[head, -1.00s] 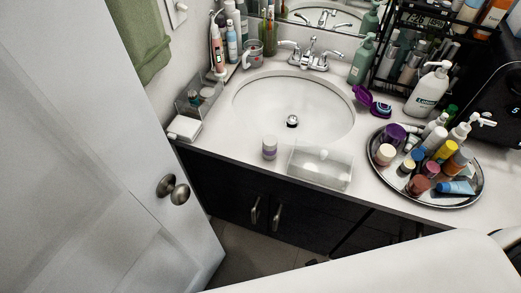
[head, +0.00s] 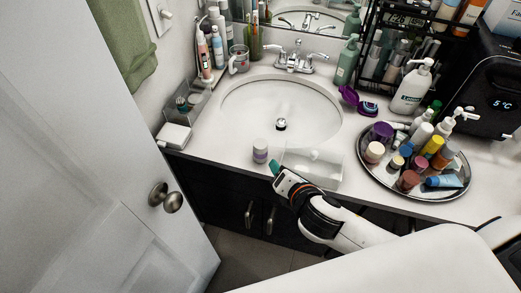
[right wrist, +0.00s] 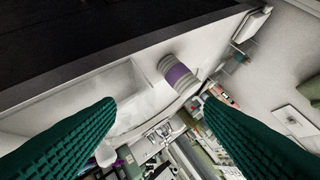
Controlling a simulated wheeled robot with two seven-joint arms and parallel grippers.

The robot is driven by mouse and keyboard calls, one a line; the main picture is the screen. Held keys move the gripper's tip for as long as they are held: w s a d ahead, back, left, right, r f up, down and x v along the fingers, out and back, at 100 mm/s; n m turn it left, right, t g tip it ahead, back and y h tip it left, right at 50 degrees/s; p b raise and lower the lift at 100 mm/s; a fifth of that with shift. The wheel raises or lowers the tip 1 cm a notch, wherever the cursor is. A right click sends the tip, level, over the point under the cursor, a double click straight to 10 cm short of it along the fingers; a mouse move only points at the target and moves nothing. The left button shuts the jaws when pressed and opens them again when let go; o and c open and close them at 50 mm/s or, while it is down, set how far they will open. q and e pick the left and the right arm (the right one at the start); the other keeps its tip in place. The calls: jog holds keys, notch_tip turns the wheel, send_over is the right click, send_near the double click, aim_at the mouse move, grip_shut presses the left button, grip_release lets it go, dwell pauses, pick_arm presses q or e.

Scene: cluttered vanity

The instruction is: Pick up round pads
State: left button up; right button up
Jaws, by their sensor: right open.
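The round pads look to be the small upright cylinder (head: 260,151) with pale ends and a purple-grey band, standing near the counter's front edge, left of a clear box. In the right wrist view the cylinder (right wrist: 178,72) lies ahead of and between the spread fingers, apart from them. My right gripper (head: 275,167) reaches in at the counter's front edge, just right of and in front of the cylinder, beside the clear box. Its green fingers (right wrist: 158,104) are open with nothing between them. My left gripper is in neither view.
The clear box (head: 325,171) stands close on the right of the cylinder. The sink (head: 240,108) is behind. A round tray (head: 371,181) crowded with bottles and jars is to the right. A white box (head: 174,136) sits at the left corner, near the door (head: 110,190).

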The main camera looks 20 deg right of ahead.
aim_at(262, 146)
jog(key=w+n, duration=0.2)
jog(key=n, duration=0.1)
jog(key=w+a+n+t+y, duration=0.1)
jog(key=w+n, duration=0.2)
jog(key=w+n+t+p, duration=0.1)
jog(key=w+n, duration=0.2)
jog(key=n, duration=0.1)
jog(key=shift+a+f+y, duration=0.3)
jog(key=shift+f, duration=0.05)
jog(key=shift+a+f+p+x, duration=0.15)
jog(key=shift+p+x, duration=0.05)
jog(key=shift+x, duration=1.25)
jog(key=shift+a+f+p+x, duration=0.1)
jog(key=shift+f+p+x, duration=0.1)
jog(key=shift+x, duration=1.25)
jog(key=shift+s, duration=0.15)
jog(key=c, duration=1.1)
